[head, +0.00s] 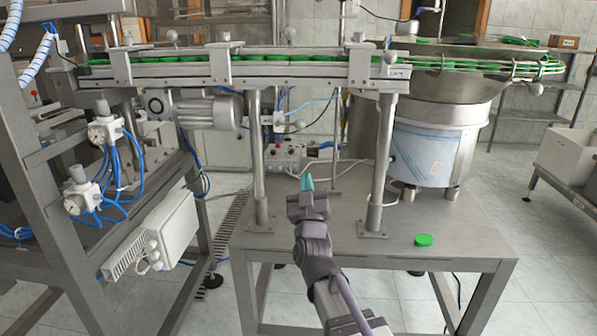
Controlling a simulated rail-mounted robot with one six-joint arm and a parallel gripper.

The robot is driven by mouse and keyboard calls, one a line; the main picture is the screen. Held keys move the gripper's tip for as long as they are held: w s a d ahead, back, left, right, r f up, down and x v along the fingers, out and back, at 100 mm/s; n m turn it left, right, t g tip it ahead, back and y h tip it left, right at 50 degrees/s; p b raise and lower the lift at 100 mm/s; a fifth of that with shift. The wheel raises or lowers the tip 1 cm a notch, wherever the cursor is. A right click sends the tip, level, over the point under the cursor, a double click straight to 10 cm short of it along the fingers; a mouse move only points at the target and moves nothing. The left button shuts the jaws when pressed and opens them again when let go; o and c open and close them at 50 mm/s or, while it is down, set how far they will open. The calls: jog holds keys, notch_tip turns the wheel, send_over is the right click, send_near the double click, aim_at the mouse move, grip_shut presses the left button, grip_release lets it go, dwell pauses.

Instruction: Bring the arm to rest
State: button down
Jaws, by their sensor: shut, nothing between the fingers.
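My gripper (307,183) shows in the head view at the middle, at the end of my raised arm. Its teal fingertips are together and hold nothing. It is in front of the steel table, between the two posts in the picture. A green cap (424,240) lies on the steel table (470,240), to the right of my gripper and apart from it.
A rail conveyor (230,74) with a row of green caps crosses above the table. A large round feeder bowl (435,135) stands at the back right. Steel posts (380,165) rise from the table. A metal frame with gauges (103,130) stands at the left.

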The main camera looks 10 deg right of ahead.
jog(key=w+a+f+n+g+y, duration=0.1)
jog(key=a+f+g+y, duration=0.1)
jog(key=f+g, duration=0.3)
jog(key=a+f+n+g+y, duration=0.1)
jog(key=a+f+g+y, duration=0.15)
jog(key=f, duration=0.45)
jog(key=s+d+f+m+g+h, duration=0.15)
jog(key=s+d+f+g, duration=0.25)
jog(key=s+f+g, duration=0.9)
jog(key=s+d+f+m+g, duration=0.2)
jog(key=s+d+g, duration=0.2)
jog(key=s, duration=0.4)
notch_tip(320, 180, up, 20)
jog(key=d+p, duration=0.1)
jog(key=p, duration=1.8)
jog(key=shift+s+r+h+p, duration=0.15)
jog(key=shift+s+h+p, duration=0.1)
jog(key=shift+h+p, duration=0.15)
